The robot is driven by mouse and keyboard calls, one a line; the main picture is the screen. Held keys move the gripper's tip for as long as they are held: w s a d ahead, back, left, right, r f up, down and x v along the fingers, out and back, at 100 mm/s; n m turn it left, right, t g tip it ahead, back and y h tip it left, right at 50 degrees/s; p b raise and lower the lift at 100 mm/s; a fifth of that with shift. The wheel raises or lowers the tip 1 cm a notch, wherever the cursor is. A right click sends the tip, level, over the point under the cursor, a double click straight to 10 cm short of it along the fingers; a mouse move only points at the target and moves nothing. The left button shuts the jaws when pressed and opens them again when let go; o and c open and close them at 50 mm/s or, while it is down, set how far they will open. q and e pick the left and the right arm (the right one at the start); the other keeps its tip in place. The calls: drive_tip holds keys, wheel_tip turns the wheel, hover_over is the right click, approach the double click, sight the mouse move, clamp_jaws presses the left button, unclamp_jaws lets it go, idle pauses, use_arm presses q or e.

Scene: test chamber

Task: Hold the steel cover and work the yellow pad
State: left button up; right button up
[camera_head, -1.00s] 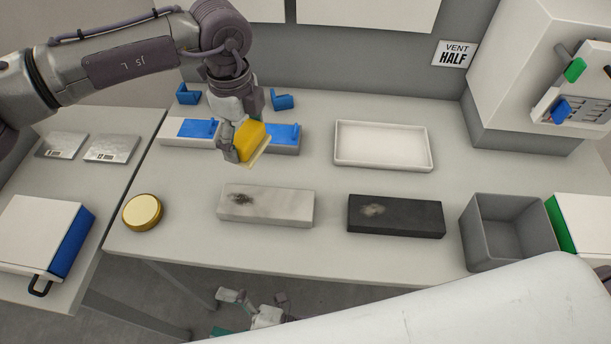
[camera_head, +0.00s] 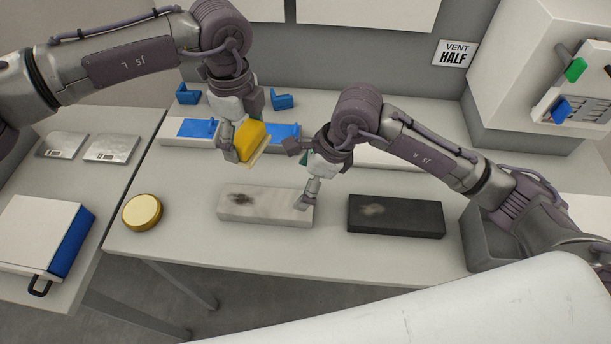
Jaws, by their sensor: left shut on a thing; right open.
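The yellow pad (camera_head: 251,137) is held tilted in my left gripper (camera_head: 240,142), which is shut on it above the blue-topped holders. A pale grey block (camera_head: 255,207), which looks like the steel cover, lies flat in the middle of the table with a dark smudge near its left end. My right gripper (camera_head: 307,196) points down at the right end of this block and is open. Its visible finger overlaps the block's top right corner; I cannot tell whether it touches. The other finger is hidden.
A dark block (camera_head: 398,222) with a pale smudge lies to the right. A round gold tin (camera_head: 143,212) stands at the left. My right arm covers much of the white tray (camera_head: 388,158) and the grey bin (camera_head: 478,247). The front table strip is clear.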

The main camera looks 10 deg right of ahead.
sight(286, 203)
drive_tip(key=shift+w+d+f, duration=0.1)
drive_tip(key=shift+w+f, duration=0.1)
drive_tip(key=shift+w, duration=0.1)
drive_tip(key=x, duration=1.1)
drive_tip(key=shift+w, duration=0.25)
drive_tip(key=c, duration=1.1)
drive_tip(key=shift+c, duration=0.2)
